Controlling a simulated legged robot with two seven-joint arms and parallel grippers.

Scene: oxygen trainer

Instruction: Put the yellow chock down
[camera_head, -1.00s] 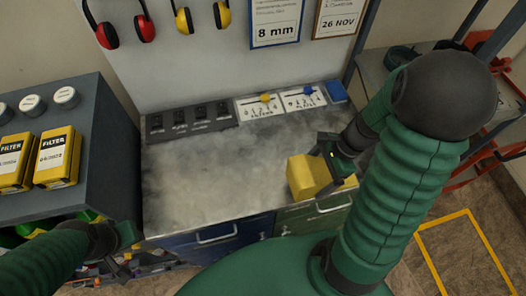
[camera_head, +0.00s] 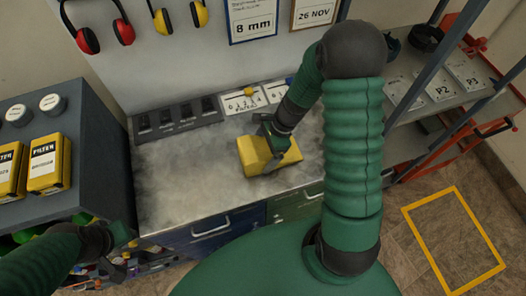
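The yellow chock (camera_head: 283,161) is at the right part of the grey workbench top (camera_head: 190,180), near its front edge. My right gripper (camera_head: 273,155) reaches down from above with its fingers at the chock and appears shut on it. Part of the chock's top is hidden by the gripper. I cannot tell whether its underside touches the bench. My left gripper (camera_head: 122,245) is low at the left, beside the bench's front left corner and apart from the chock. Its fingers are too small and dark to read.
Dark switch blocks (camera_head: 178,118) and a white panel with a yellow knob (camera_head: 243,100) line the bench's back. Yellow filter boxes (camera_head: 48,163) stand on the left shelf. A yellow floor outline (camera_head: 455,240) and a shelf rack (camera_head: 440,85) are at the right. The bench's left half is clear.

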